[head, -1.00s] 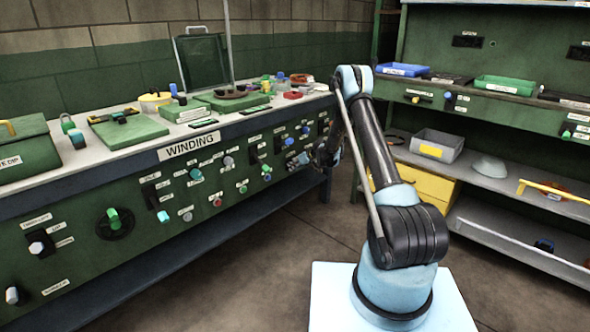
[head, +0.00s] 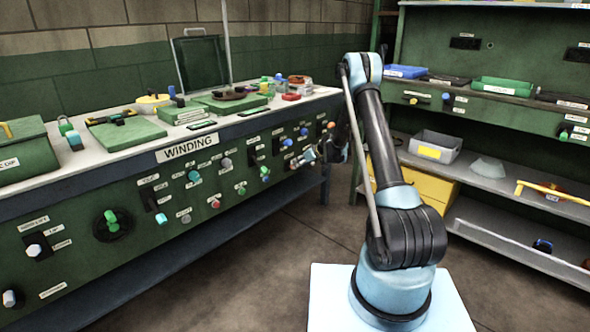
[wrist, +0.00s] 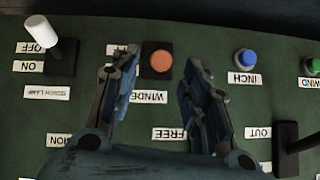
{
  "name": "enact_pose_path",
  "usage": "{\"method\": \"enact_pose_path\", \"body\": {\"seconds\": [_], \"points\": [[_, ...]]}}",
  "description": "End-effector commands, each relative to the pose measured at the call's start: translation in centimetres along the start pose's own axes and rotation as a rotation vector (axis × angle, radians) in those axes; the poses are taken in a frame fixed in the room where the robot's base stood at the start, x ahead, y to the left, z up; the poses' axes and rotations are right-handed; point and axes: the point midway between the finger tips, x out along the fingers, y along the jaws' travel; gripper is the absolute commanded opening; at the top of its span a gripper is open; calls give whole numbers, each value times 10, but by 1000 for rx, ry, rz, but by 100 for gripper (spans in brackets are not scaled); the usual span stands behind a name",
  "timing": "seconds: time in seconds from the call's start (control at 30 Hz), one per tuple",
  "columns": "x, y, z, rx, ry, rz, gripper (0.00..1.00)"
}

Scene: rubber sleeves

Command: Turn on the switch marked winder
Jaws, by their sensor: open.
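The control marked winder shows in the wrist view as an orange round piece (wrist: 160,60) on a dark plate, with its upside-down label (wrist: 149,97) partly hidden by my left finger. My gripper (wrist: 163,65) is open, with its two fingers apart on either side of the orange piece. Whether the fingertips touch the panel cannot be told. In the head view my gripper (head: 306,158) is small, at the right end of the green winding panel (head: 130,205).
A white-tipped bench lamp switch (wrist: 41,31) stands beside my left finger. A blue inch button (wrist: 245,63) and a dark lever (wrist: 289,140) lie to the right. The bench top (head: 110,155) is cluttered. Shelves with a grey bin (head: 436,145) stand right.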

Motion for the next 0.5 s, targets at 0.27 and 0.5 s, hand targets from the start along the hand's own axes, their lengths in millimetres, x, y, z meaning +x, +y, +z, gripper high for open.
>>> {"method": "enact_pose_path", "body": {"seconds": [0.27,0.5], "points": [[-41,0,0,1,0,0,42],[-54,-1,0,0,0,-1,42]]}}
